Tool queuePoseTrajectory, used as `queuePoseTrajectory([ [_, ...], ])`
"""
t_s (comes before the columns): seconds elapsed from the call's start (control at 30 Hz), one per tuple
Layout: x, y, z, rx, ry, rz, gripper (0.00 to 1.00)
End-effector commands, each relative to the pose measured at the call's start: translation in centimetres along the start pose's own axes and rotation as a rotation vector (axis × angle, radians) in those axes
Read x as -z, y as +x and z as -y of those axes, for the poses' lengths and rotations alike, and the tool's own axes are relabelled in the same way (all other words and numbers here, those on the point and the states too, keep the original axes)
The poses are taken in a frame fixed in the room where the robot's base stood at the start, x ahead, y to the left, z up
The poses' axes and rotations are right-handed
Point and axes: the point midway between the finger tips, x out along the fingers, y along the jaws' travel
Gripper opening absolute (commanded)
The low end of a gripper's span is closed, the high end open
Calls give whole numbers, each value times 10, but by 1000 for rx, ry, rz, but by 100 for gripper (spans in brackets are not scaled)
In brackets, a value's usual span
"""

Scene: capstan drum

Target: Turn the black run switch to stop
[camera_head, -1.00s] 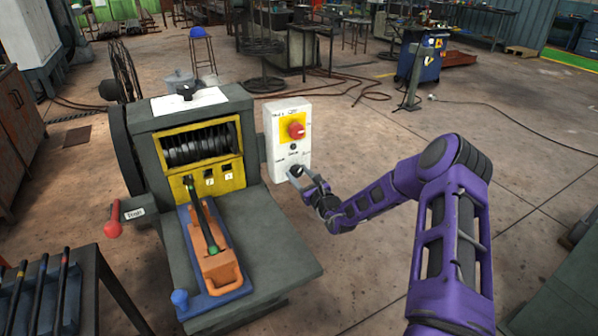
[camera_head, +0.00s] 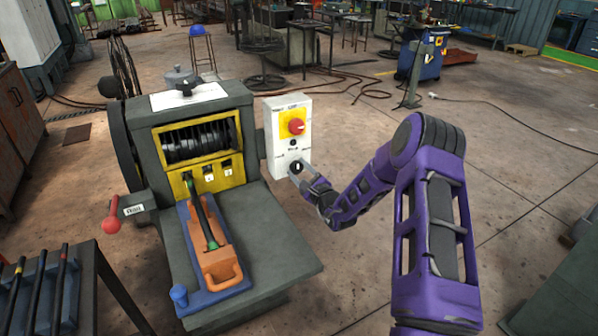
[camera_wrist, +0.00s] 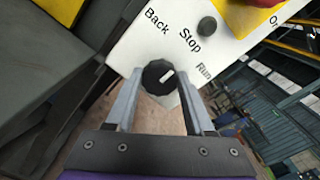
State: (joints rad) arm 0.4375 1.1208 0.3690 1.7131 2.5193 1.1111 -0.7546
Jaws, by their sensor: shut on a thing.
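The black run switch (camera_wrist: 156,88) is a round knob with a white mark, low on the white control box (camera_head: 282,153). In the wrist view the labels Back, Stop and Run are printed around it. The mark slants up and right, roughly between Stop and Run. My gripper (camera_wrist: 161,75) has one finger on each side of the knob and is shut on it. In the head view my gripper (camera_head: 301,170) is at the bottom of the box, and its fingers partly hide the switch.
A red knob on a yellow plate (camera_head: 293,124) sits above the switch. A grey machine with a yellow frame (camera_head: 238,159) stands left of the box. An orange-handled tool (camera_head: 219,268) lies on its table. Open floor lies to the right.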

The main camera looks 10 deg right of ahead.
Motion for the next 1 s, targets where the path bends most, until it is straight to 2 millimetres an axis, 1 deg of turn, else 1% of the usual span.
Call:
queuePoseTrajectory([
  [0.33, -1, 0, 0, 1, -2, 1, 0],
  [0.37, -1, 0, 0, 1, -2, 1, 59],
  [0.5, -1, 0, 0, 0, -1, 1, 84],
  [0.83, 0, -2, 0, 0, -1, 0, 84],
  [0.93, 0, -10, 1, -1, -2, -2, 84],
  [1.0, 1, -21, 0, -1, -2, -2, 84],
])
